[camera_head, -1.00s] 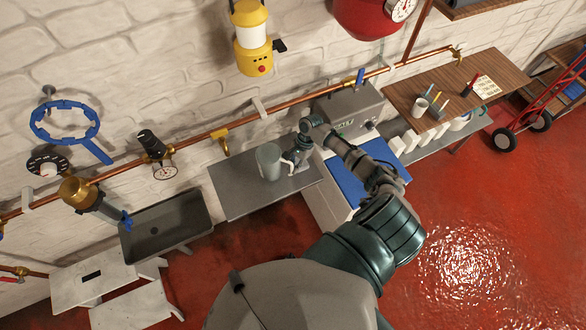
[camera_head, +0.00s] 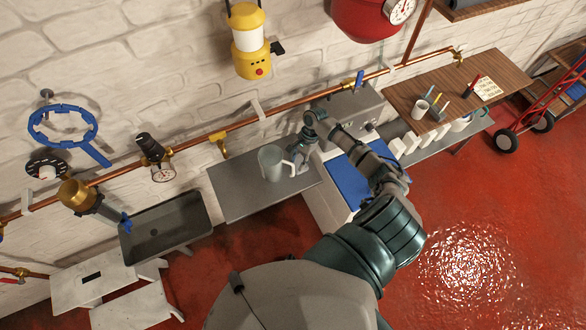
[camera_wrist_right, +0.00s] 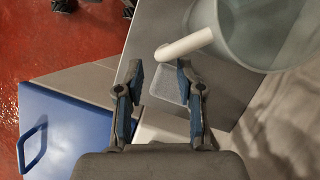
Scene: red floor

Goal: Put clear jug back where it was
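The clear jug (camera_head: 268,160) stands upright on the grey metal worktop (camera_head: 230,195), against the white brick wall. Its pale handle points right, towards my right gripper (camera_head: 302,158). In the right wrist view the jug (camera_wrist_right: 265,30) fills the upper right corner, partly cut off by the frame edge. Its handle reaches left, just beyond the fingertips. My right gripper (camera_wrist_right: 160,72) is open, with nothing held between its fingers. The handle looks clear of both fingers. My left gripper does not show.
A dark sink (camera_head: 165,228) lies left of the worktop. A blue-topped white unit (camera_head: 348,180) and a grey box (camera_head: 350,108) are to the right. A copper pipe (camera_head: 190,138) runs along the wall behind. A pale grey pad (camera_wrist_right: 168,84) lies beneath the fingers.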

